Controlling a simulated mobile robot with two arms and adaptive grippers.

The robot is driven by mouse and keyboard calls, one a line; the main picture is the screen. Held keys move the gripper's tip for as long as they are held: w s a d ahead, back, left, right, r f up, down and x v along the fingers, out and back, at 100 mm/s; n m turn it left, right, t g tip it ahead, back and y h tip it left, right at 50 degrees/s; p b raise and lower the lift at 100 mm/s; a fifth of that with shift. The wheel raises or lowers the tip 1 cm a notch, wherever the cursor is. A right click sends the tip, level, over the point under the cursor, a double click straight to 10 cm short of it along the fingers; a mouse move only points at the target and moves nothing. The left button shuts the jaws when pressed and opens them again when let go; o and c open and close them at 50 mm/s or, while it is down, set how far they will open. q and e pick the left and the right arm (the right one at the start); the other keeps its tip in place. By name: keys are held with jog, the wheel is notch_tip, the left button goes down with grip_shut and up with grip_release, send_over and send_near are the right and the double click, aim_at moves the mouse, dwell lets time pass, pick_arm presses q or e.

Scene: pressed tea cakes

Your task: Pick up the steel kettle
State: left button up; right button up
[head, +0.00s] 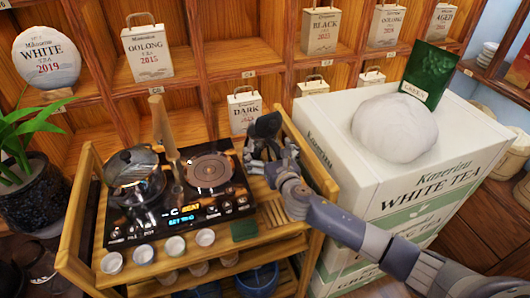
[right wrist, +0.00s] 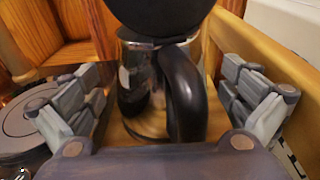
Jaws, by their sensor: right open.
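The steel kettle (right wrist: 183,95) stands between the open fingers of my right gripper (right wrist: 160,88) in the right wrist view. It has a shiny steel body, a thick black handle facing the palm and a black top cut off by the upper edge. Both fingers are apart from it, one on each side. In the head view, the dark top of the kettle (head: 265,125) shows at the right end of the wooden cart, mostly hidden behind my right gripper (head: 268,150). My left gripper is not in view.
A shiny pot (head: 136,180) sits on the left of the black cooktop (head: 178,222); its right plate (head: 210,170) is bare. Small white cups (head: 175,246) line the cart's front. Tall white tea boxes (head: 345,170) stand close on the right. The wooden shelf (head: 205,98) is behind.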

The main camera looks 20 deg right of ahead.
jog(key=shift+w+f, duration=0.15)
jog(key=shift+w, duration=0.5)
jog(key=shift+s, duration=0.15)
jog(key=c, duration=2.2)
jog(key=shift+r, duration=0.25)
grip_shut()
jog(key=shift+f, duration=0.1)
